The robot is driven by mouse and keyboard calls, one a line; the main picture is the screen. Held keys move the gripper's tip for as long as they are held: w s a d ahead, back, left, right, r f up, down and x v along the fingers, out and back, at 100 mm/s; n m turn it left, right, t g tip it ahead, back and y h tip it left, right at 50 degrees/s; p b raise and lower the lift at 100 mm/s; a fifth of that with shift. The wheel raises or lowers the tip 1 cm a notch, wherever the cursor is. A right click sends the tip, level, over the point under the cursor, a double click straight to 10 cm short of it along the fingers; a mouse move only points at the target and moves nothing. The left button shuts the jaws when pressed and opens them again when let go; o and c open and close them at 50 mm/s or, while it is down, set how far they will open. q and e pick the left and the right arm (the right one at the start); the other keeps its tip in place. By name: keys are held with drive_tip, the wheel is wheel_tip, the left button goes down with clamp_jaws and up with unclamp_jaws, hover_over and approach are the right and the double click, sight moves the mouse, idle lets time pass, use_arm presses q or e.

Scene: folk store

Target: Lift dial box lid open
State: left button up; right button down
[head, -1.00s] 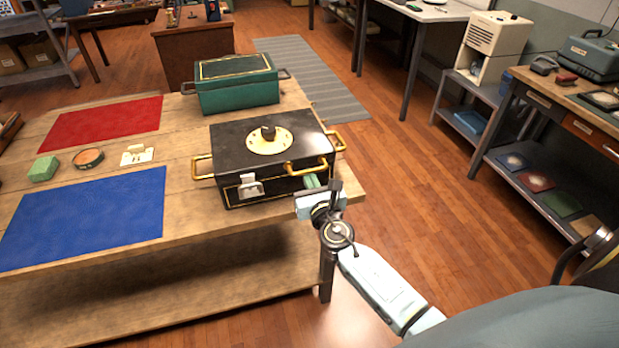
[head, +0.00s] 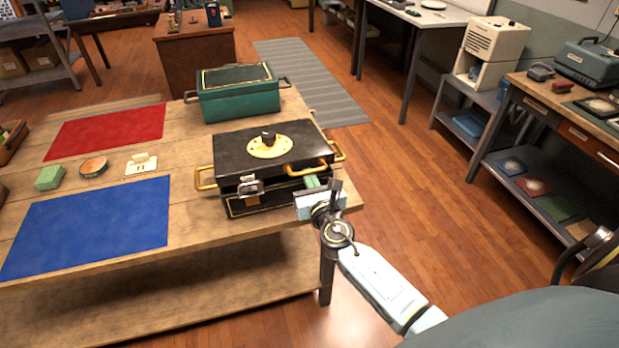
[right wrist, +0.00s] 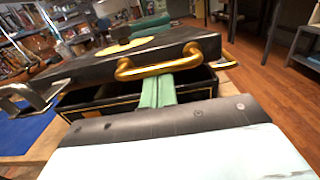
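The black dial box (head: 280,197) stands near the right end of the wooden table. Its lid (head: 230,151), with a cream-gold dial and black knob (head: 268,141), is tilted up a little along the front. A dark gap shows between lid and box in the right wrist view. A silver latch (head: 250,186) is at the lid's front. My right gripper (head: 312,184) is at the box's front right. In the right wrist view its green fingers (right wrist: 158,92) are together, reaching under the lid's gold handle (right wrist: 160,68), their tips hidden. My left gripper is out of view.
A green box (head: 240,98) stands behind the dial box. Blue (head: 90,228) and red (head: 105,130) mats lie to the left, with a green block (head: 49,178), a round tin (head: 93,166) and a small cream item (head: 141,163). Floor is clear right of the table.

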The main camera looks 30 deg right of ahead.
drive_tip(key=shift+r, duration=0.2)
drive_tip(key=shift+w+r+p, duration=0.2)
drive_tip(key=shift+r+p, duration=1)
drive_tip(key=shift+w+d+r+p, duration=0.1)
drive_tip(key=shift+w+r+p, duration=0.05)
drive_tip(key=shift+r+p, duration=0.45)
drive_tip(key=shift+w+r+p, duration=0.15)
drive_tip(key=shift+r+p, duration=0.45)
drive_tip(key=shift+r, duration=0.1)
drive_tip(key=shift+w+d+r+p, duration=0.1)
drive_tip(key=shift+w+r+p, duration=0.1)
drive_tip(key=shift+r+p, duration=0.4)
drive_tip(key=shift+w+r+p, duration=0.2)
drive_tip(key=shift+r+p, duration=0.3)
drive_tip(key=shift+r, duration=0.15)
